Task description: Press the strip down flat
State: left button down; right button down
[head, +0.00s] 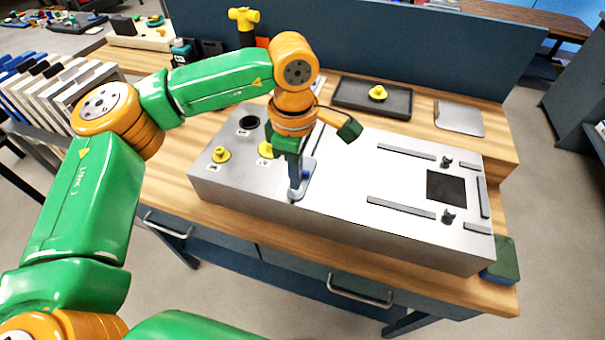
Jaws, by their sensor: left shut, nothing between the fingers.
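My left gripper (296,192) points down at the left part of the white panel (345,200) on the grey box. Its fingers are shut and empty, with the tips at or just above a small grey-blue piece (308,172); I cannot tell whether they touch. Dark grey strips lie on the panel to the right: a long far strip (406,152), a long near strip (401,207), and shorter ones at the right end, including an upright-running strip (484,197). I cannot tell which strip the task means. My right gripper is out of view.
A black square (446,187) lies between two dark knobs (448,216) on the panel. Yellow knobs (221,155) and a black round hole (249,122) are at the box's left. A dark tray (372,97) holds a yellow knob behind. A blue partition (400,50) closes the back.

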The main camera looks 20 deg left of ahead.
pick_arm(q)
jog(key=shift+f+b, duration=0.85)
jog(key=shift+f, duration=0.1)
dwell(0.4)
jog(key=shift+s+r, duration=0.1)
jog(key=shift+r, duration=0.05)
notch_tip(320, 180, up, 5)
jog(key=p, duration=0.4)
dwell(0.3)
